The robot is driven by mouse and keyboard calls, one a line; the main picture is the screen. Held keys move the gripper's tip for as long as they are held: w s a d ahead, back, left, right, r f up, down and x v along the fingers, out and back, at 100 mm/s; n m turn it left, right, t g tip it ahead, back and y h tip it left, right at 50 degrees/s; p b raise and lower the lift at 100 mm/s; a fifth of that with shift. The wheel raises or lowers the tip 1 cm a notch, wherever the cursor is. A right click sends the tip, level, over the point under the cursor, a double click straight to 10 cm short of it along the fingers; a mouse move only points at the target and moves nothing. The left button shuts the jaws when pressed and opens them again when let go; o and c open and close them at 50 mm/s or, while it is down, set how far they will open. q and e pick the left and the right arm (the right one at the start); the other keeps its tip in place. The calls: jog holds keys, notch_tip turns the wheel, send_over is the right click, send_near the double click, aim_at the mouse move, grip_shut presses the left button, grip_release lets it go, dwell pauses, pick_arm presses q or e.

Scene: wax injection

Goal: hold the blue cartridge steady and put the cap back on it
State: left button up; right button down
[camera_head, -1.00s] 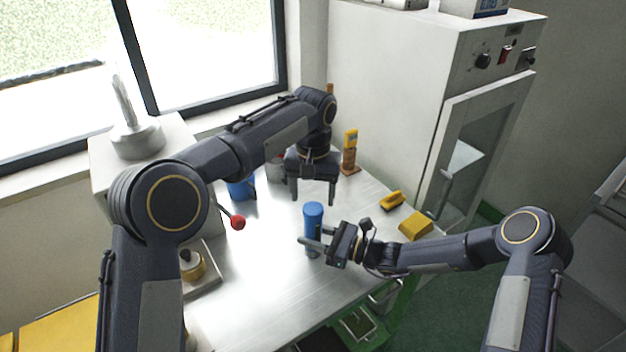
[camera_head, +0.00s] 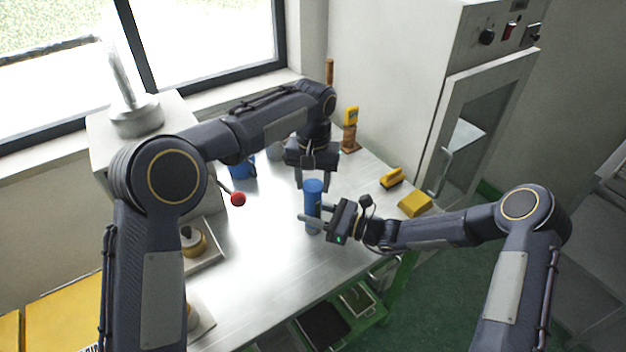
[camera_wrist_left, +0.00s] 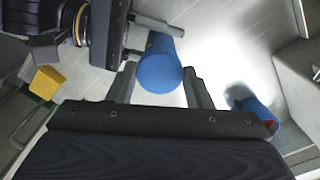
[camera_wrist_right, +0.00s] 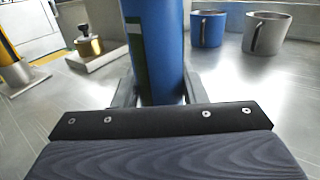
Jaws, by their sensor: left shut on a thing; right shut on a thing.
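The blue cartridge (camera_head: 313,200) is upright over the metal table. My right gripper (camera_head: 312,221) is shut around its lower part from the right side; the cartridge's side and dark label show in the right wrist view (camera_wrist_right: 158,45). My left gripper (camera_head: 313,187) points down from above, shut on the cartridge's top end. In the left wrist view the blue round top (camera_wrist_left: 160,72) lies between its two fingers. I cannot tell a separate cap from the cartridge body by colour. The cartridge's bottom is hidden, so I cannot tell whether it touches the table.
A blue mug (camera_wrist_right: 207,29) and a grey mug (camera_wrist_right: 266,33) stand behind. A red ball-ended lever (camera_head: 238,199) sticks out at the left.

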pick_arm(q)
jog(key=shift+m, duration=0.9)
jog(key=o, duration=1.1)
jog(key=shift+r, duration=2.3)
jog(key=shift+c, duration=0.5)
notch_tip(320, 180, up, 4)
jog(key=shift+f+n, duration=0.25)
jog(key=shift+n, duration=0.65)
